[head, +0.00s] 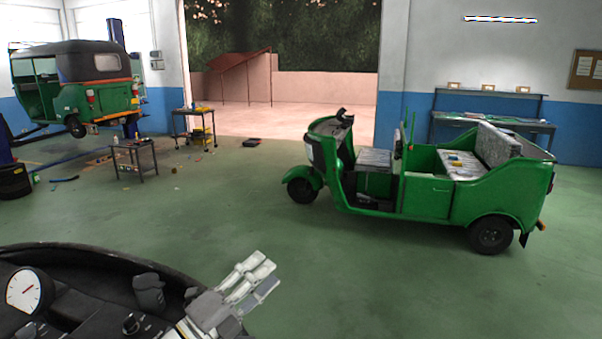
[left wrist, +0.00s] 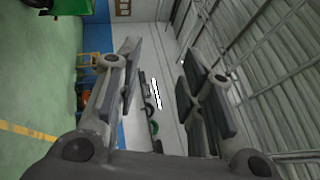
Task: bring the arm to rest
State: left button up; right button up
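My left gripper (head: 262,273) shows at the bottom of the head view, with its grey fingers pointing up and to the right over the green floor. In the left wrist view my left gripper (left wrist: 160,62) has its two fingers well apart, with nothing between them. Beyond the fingers are a pale wall and a ribbed ceiling, turned sideways. My right gripper is in neither view.
An open green rickshaw (head: 428,189) stands on the floor right of centre. Another green rickshaw (head: 92,97) is raised at the left. A small cart (head: 134,150) and a tool trolley (head: 193,122) stand near it. Between them the floor (head: 232,190) is clear.

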pick_arm(q)
jog(key=s+a+f+n+y, duration=0.4)
jog(key=a+f+n+y, duration=0.3)
jog(key=n, duration=0.4)
jog(key=s+a+f+n+y, duration=0.3)
jog(key=a+f+n+y, duration=0.3)
jog(key=f+n+y, duration=0.3)
jog(key=s+f+n+g+h, duration=0.1)
jog(key=s+f+n+g, duration=0.2)
jog(key=s+f+g, duration=0.65)
jog(key=s+f+n+g, duration=0.2)
jog(key=s+f+n, duration=0.2)
jog(key=s, duration=1.1)
notch_tip(320, 180, down, 32)
jog(key=s+g+b, duration=0.2)
jog(key=b, duration=0.5)
jog(key=s+a+f+b, duration=0.1)
jog(key=s+f+b, duration=0.1)
jog(key=s+f, duration=0.6)
jog(key=s+a+f+b, duration=0.1)
jog(key=s+f+b, duration=0.2)
jog(key=s+f, duration=0.6)
notch_tip(320, 180, down, 6)
jog(key=shift+a+r+m+g+b, duration=0.1)
jog(key=shift+a+m+g+b, duration=0.2)
jog(key=shift+m+g, duration=0.1)
